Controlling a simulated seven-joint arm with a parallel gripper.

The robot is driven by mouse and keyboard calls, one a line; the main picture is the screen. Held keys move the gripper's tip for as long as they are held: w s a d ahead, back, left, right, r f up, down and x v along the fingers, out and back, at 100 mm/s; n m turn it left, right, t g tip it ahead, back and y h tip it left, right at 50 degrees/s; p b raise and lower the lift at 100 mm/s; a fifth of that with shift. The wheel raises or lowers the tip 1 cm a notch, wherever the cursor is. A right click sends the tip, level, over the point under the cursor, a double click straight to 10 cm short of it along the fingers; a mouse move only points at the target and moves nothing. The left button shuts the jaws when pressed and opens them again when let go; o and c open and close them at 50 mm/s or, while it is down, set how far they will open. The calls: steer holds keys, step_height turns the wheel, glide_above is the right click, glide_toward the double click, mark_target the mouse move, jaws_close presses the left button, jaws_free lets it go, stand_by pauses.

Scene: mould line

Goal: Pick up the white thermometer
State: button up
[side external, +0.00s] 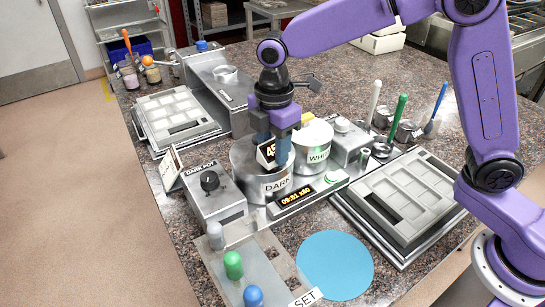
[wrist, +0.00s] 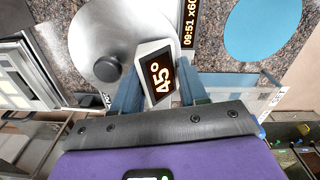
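The white thermometer (wrist: 156,72) is a small white wedge with a black display reading 45°. My gripper (wrist: 160,92) has its two blue fingers against both sides of it, so it looks shut on it. In the side view the thermometer (side external: 267,153) shows at the fingertips of my gripper (side external: 274,150), in front of the upper part of the pot marked DARK (side external: 250,165). The wrist view shows it beside a round grey lid with a dark knob (wrist: 108,68). Whether its foot rests on anything is hidden.
The pot marked WHITE (side external: 318,150) stands just behind. A clock display (side external: 295,197) and the DARK POT knob box (side external: 209,182) are close in front. Mould trays lie left (side external: 178,117) and right (side external: 440,160). A blue disc (side external: 335,265) lies at the front.

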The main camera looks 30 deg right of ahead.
steer(key=shift+c, duration=0.5)
steer(key=shift+r, duration=0.25)
step_height(320, 180, up, 12)
steer(key=s, duration=1.4)
steer(key=w+d+f, duration=0.2)
steer(key=w+d, duration=0.1)
steer(key=d, duration=0.5)
steer(key=w+d+f+m, duration=0.1)
steer(key=w+d+f, duration=0.2)
steer(key=d, duration=0.5)
steer(key=w+d+f+m+g, duration=0.1)
steer(key=w+d+f, duration=0.2)
steer(key=d, duration=0.5)
steer(key=shift+w+f, duration=0.15)
steer(key=shift+w, duration=0.15)
steer(key=shift+f, duration=0.15)
step_height(320, 180, down, 8)
steer(key=shift+r, duration=0.25)
stand_by(1.6)
